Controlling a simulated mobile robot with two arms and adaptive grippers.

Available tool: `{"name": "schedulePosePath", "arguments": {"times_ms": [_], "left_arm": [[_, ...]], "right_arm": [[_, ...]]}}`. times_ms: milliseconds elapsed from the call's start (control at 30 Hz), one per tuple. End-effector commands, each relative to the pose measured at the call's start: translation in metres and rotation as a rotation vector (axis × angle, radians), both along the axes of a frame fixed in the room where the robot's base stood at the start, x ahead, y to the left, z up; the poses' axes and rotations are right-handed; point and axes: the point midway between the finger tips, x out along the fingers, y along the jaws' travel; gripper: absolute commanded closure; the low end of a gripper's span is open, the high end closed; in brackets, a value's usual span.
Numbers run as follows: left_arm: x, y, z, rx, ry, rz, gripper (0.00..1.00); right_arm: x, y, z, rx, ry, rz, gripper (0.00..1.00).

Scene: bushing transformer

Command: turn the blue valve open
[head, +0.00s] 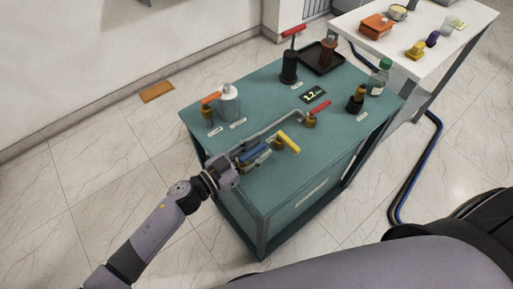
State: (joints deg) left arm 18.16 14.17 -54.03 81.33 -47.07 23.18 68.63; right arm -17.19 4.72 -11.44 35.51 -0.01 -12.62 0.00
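The blue valve handle (251,154) is on the teal bench, at the near-left part of a grey pipe (268,129). My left gripper (256,154) reaches in from the left with its fingers at the blue handle, one on each side of it. The fingers partly hide the handle and the valve body. I cannot tell whether they touch or grip it. A yellow valve handle (289,142) is close to the right of my fingertips, and a red valve handle (320,107) is further back. My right gripper is not in view.
The teal bench (292,190) carries a white container (229,103), a dark cylinder with a red handle (289,67), a black tray (322,61), a small display (312,95) and a green-capped bottle (379,77). A white table (447,22) stands behind right. Blue tubing (415,174) lies on the floor.

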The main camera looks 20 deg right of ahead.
Motion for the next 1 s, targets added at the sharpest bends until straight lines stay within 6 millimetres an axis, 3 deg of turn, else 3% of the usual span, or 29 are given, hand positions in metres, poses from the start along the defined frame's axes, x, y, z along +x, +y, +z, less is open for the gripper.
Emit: {"name": "schedulePosePath", "arguments": {"times_ms": [100,600,1000], "left_arm": [[-0.0001,0.0002,0.0000,0.000,0.000,0.000,0.68],[-0.0002,0.0005,0.0000,0.000,0.000,0.000,1.00],[-0.0002,0.0006,-0.0001,0.000,0.000,0.000,1.00]], "right_arm": [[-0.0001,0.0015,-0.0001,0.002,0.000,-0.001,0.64],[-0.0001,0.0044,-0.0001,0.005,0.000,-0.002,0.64],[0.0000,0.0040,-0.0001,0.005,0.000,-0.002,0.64]]}}
